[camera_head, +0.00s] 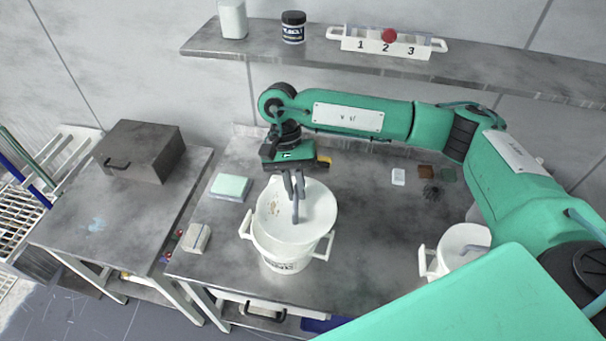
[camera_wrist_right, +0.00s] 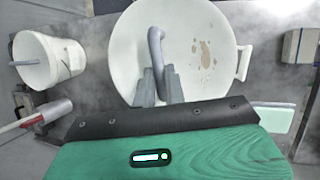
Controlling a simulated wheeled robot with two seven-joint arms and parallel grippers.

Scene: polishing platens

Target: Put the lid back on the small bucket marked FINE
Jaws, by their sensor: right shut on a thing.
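My right gripper (camera_head: 294,188) is shut on the grey bent handle of a round white lid (camera_head: 318,209). The lid has brown stains and is over a white bucket (camera_head: 272,253) on the grey table. In the wrist view the lid (camera_wrist_right: 195,30) fills the middle, with the gripper (camera_wrist_right: 159,78) on its handle (camera_wrist_right: 156,45). The lid looks offset toward the back right of the bucket's rim; I cannot tell whether they touch. The bucket has side handles and a dark label too small to read. My left gripper is not in view.
Another white bucket (camera_head: 455,251) with a grey handle stands to the right. A pale green block (camera_head: 230,187) and a pale block (camera_head: 196,238) lie left. Small pads (camera_head: 398,176) lie at the back right. A shelf (camera_head: 280,45) runs above; a dark box (camera_head: 140,150) stands left.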

